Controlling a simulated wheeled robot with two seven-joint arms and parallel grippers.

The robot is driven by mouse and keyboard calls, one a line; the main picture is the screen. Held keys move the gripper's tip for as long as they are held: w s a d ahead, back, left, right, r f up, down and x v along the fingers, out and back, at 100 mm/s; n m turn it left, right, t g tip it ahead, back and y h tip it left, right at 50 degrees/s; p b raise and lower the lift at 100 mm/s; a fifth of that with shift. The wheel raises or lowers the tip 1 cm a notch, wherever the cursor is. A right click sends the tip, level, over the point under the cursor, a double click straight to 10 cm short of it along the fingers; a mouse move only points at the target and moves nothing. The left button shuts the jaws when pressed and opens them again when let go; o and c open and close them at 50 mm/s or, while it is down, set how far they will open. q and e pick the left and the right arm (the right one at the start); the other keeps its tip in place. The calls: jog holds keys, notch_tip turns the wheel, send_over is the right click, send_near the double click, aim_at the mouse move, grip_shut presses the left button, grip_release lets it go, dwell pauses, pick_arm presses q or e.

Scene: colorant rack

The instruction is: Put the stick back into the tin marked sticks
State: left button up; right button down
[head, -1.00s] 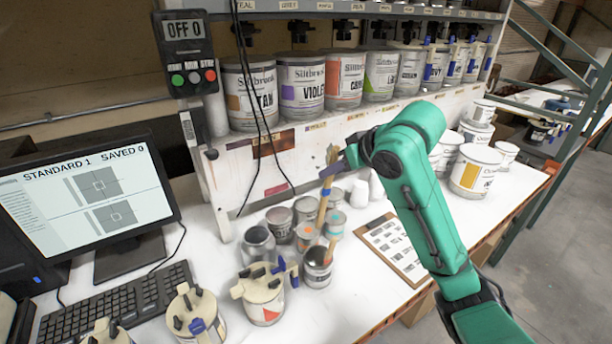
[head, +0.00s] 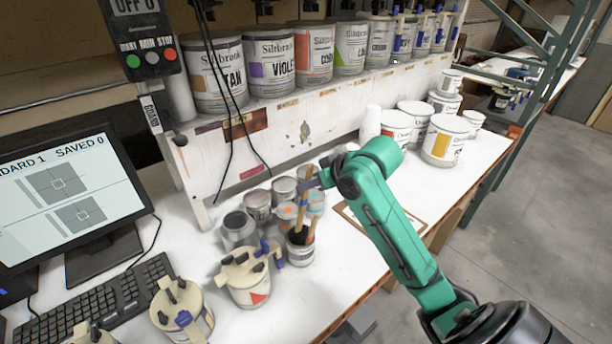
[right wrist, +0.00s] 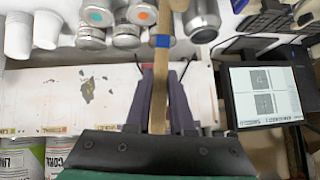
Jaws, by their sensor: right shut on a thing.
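My right gripper (head: 309,184) is shut on a flat wooden stick (head: 301,209), held nearly upright. In the right wrist view the stick (right wrist: 162,55) with a blue band runs between the fingers (right wrist: 164,85). Below it in the head view stands a small tin (head: 300,252) with dark and orange-brown sticks or brushes in it. The stick's lower end overlaps the tin's mouth; I cannot tell whether it is inside. The tin's label is too small to read. My left gripper is not in view.
An open grey can (head: 238,229) and several small tins (head: 258,204) stand close to the left and behind. A lidded cream can (head: 246,278) is at front left. Shelved paint cans (head: 272,60) line the back.

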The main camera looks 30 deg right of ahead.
aim_at(304, 212)
notch_tip(304, 212, down, 2)
jog(key=shift+s+b, duration=0.1)
jog(key=shift+b, duration=0.45)
jog(key=f, duration=0.1)
jog(key=f+b, duration=0.2)
jog(key=shift+w+a+f, duration=0.2)
jog(key=shift+a+f, duration=0.05)
jog(key=shift+a, duration=0.05)
jog(key=shift+w+a+f+b, duration=0.15)
jog(key=shift+f+b, duration=0.3)
jog(key=shift+f, duration=0.45)
jog(key=shift+s+a+f+b, duration=0.1)
jog(key=shift+f+b, duration=0.3)
jog(key=shift+f, duration=0.45)
jog(key=c, duration=0.7)
grip_release()
